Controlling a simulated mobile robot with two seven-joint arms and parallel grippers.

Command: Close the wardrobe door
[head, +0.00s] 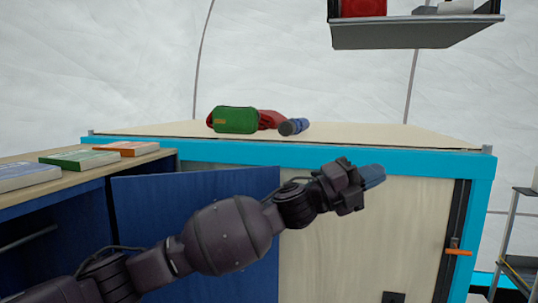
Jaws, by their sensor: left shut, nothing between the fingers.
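A dark blue door panel (200,190) stands ajar in the left half of the head view, between the blue cabinet (80,225) and the cyan-framed cabinet with pale wood panels (335,245). I cannot tell which edge is hinged. My left arm crosses in front of the panel and hides much of its lower part. My left gripper (372,176) is shut and empty, to the right of the panel's right edge, in front of the pale wood front. I cannot tell whether the arm touches the panel. My right gripper is not in view.
Several books (80,160) lie on the blue cabinet's wooden top. A green pouch (236,120), a red item (270,119) and a dark blue cylinder (294,127) lie on the cyan-framed cabinet. A shelf (415,32) hangs above. An orange latch (458,252) is at right.

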